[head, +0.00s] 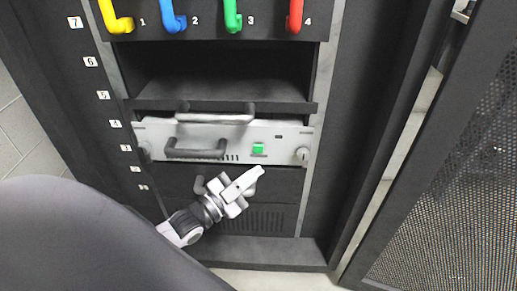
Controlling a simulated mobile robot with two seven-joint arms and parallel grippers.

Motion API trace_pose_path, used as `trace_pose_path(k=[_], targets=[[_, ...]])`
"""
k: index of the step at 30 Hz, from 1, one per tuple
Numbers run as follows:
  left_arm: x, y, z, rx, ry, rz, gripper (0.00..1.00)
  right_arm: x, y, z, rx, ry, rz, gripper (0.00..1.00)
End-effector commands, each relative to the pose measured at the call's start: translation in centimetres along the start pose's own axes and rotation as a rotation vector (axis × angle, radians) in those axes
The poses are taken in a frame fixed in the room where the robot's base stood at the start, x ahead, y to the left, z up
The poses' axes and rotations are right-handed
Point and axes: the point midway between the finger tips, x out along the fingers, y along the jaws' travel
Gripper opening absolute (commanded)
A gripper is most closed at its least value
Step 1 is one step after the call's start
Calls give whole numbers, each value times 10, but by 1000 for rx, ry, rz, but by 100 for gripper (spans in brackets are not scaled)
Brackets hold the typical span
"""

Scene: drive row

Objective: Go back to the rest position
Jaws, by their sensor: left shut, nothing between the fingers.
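My left gripper (245,181) is in the lower middle of the head view, its arm coming in from the lower left. It is shut and empty. It is in front of the dark lower panel of the rack, just below the silver unit (230,141). I cannot tell whether it touches anything. The silver unit has dark handles, a green button (258,149) and a round knob (302,154). My right gripper is not in view.
The rack has an empty bay (220,80) above the silver unit. Yellow, blue, green and red hooks (233,17) numbered 1 to 4 are at the top. Number labels run down the left post. A mesh door (450,180) stands open at the right.

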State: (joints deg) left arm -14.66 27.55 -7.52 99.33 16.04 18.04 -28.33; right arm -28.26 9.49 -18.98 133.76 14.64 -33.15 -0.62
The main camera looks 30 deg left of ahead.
Motion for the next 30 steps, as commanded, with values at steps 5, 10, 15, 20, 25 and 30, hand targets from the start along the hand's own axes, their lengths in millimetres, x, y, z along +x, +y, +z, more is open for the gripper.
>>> trace_pose_path(k=[5, 10, 15, 20, 25, 30], targets=[[0, 0, 0, 0, 0, 0, 0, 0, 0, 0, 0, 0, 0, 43], [0, 0, 0, 0, 0, 0, 0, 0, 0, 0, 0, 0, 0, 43], [-2, 11, -4, -39, -18, 21, 0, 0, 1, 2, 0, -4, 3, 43], [-12, 61, -24, -225, -116, 114, 0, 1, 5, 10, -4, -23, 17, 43], [-34, 120, -62, -498, -278, 236, 0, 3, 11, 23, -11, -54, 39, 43], [-60, 157, -102, -727, -436, 324, 0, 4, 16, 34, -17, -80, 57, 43]])
